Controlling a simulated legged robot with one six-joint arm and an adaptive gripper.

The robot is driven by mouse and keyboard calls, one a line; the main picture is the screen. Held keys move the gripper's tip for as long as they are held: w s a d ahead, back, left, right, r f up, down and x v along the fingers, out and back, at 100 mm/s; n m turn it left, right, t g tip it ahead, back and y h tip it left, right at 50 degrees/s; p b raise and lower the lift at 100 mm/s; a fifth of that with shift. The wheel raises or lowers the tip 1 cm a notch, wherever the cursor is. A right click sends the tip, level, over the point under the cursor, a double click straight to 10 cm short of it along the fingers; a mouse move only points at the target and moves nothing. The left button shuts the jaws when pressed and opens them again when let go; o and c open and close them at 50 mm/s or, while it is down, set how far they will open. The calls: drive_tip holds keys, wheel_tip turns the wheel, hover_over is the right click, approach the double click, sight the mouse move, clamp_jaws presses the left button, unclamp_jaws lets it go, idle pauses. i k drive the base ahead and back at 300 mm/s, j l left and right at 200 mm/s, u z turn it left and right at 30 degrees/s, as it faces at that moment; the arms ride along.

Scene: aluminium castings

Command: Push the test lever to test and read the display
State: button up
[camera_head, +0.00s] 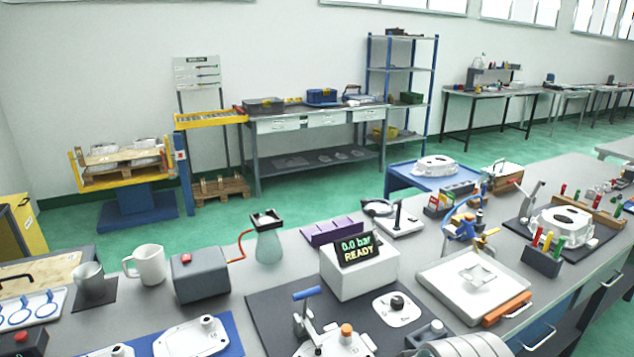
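The display (357,249) on a white box (352,280) reads "0.0 bar READY" in green on black. In front of it, on a dark mat (268,305), a black-knobbed lever (397,302) stands on a white plate with small markings too small to read; it looks like the test lever. To its left, a clamp with a blue handle (307,293) stands over a light metal casting (335,343), beside an orange-capped part (346,329). The casting is cut off by the bottom edge. My gripper is not clearly seen in this view.
A grey rounded shape (465,346) at the bottom edge partly covers the mat's right side. A flask (268,245) and grey box with a red button (192,272) stand left. A white plate fixture (475,283) with an orange handle stands right.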

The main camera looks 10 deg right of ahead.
sight(371, 212)
drive_tip(key=i+l, duration=0.1)
drive_tip(key=l, duration=0.35)
drive_tip(key=i+l, duration=0.15)
drive_tip(key=l, duration=0.3)
drive_tip(key=i+l, duration=0.1)
drive_tip(key=l, duration=0.3)
drive_tip(key=i+l, duration=0.1)
drive_tip(key=l, duration=0.35)
drive_tip(key=u, duration=0.05)
